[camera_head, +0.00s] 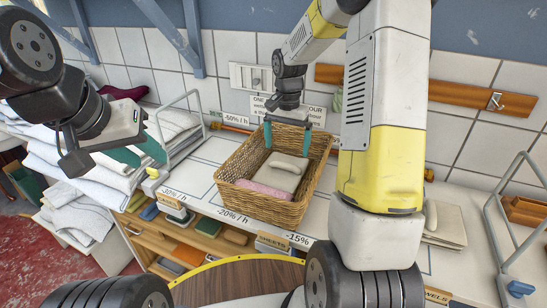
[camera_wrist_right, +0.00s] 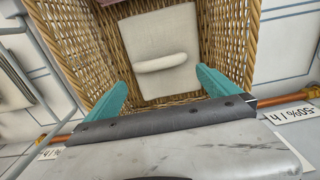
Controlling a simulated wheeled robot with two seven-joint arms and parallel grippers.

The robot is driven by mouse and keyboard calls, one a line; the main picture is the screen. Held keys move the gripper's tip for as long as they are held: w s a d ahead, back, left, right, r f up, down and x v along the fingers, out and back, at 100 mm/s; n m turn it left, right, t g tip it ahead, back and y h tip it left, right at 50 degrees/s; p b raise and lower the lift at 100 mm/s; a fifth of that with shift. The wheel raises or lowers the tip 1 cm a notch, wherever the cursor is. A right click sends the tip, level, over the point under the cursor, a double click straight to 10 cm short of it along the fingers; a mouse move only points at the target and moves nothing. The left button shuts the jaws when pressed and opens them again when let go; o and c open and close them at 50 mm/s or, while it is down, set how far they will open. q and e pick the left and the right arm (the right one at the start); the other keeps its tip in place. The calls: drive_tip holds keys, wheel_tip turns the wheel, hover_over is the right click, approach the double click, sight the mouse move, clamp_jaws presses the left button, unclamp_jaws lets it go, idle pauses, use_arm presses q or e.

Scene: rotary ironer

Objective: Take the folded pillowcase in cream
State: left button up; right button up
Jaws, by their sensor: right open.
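The folded cream pillowcase (camera_head: 287,168) lies in the wicker basket (camera_head: 243,202) on the counter, partly over a folded pink cloth (camera_head: 262,188). In the right wrist view the cream pillowcase (camera_wrist_right: 157,38) lies flat with a rounded raised fold on it. My right gripper (camera_head: 287,140) is open and empty above the back of the basket. Its teal fingertips (camera_wrist_right: 160,82) are apart on either side of the pillowcase's near end, without clear contact.
White folded linen (camera_head: 85,180) is stacked at the left. Shelves under the counter hold coloured folded cloths (camera_head: 190,255). Another folded cream cloth (camera_head: 447,226) lies right of my right arm. A metal rail (camera_head: 497,225) stands at the far right. The basket walls surround the pillowcase.

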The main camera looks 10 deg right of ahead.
sight(285, 164)
drive_tip(key=f, duration=0.6)
drive_tip(key=shift+s+a, duration=0.2)
drive_tip(key=shift+s, duration=0.05)
drive_tip(key=c, duration=1.3)
